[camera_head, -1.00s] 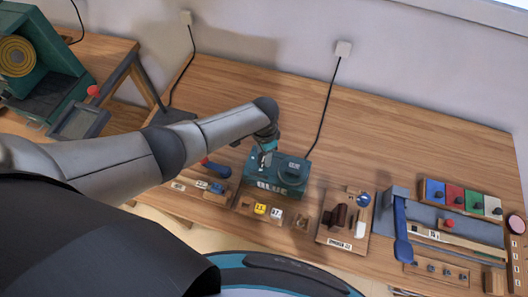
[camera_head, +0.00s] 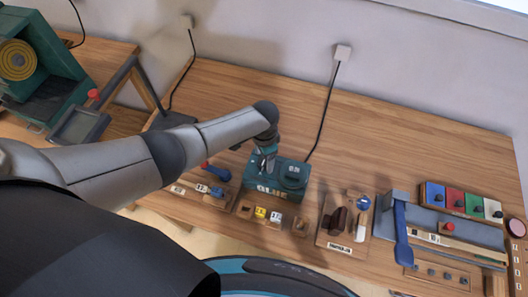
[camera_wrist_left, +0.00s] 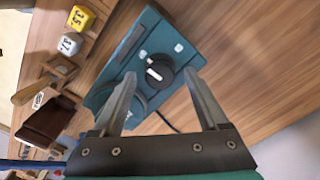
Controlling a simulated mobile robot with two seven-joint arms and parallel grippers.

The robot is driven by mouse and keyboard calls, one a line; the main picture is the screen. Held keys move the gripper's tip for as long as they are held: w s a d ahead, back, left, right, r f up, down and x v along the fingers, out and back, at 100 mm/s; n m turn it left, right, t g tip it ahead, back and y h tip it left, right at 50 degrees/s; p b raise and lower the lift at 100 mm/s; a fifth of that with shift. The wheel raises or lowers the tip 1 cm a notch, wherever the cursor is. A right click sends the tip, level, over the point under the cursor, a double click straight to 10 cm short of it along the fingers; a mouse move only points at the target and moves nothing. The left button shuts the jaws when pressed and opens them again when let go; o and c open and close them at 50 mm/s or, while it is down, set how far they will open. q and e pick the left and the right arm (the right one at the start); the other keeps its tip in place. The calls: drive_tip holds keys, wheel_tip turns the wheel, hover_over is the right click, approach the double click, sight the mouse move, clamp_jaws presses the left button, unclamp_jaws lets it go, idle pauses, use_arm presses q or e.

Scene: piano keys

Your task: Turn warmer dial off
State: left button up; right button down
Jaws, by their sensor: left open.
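The warmer is a teal box (camera_head: 276,180) on the wooden table, with lettering on its front. It also shows in the left wrist view (camera_wrist_left: 113,72). Its black dial (camera_wrist_left: 160,69) has a white pointer mark, and two small white marks lie on the box beside it. My left gripper (camera_head: 263,168) is over the left part of the box. In the left wrist view the gripper (camera_wrist_left: 160,76) is open, with one fingertip on each side of the dial; contact cannot be told. A round part of the warmer is partly hidden behind one finger. My right gripper is not in view.
Yellow (camera_head: 260,212) and white (camera_head: 276,217) blocks sit in front of the warmer. A blue and red tool (camera_head: 216,172) lies to its left. A wooden board with brown pieces (camera_head: 340,222) is to its right. The table behind is mostly clear, apart from a black cable (camera_head: 323,115).

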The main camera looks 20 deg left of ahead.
sight(264, 161)
use_arm(q)
drive_tip(key=shift+r, duration=0.5)
wheel_tip(264, 161, up, 14)
idle(0.3)
idle(0.5)
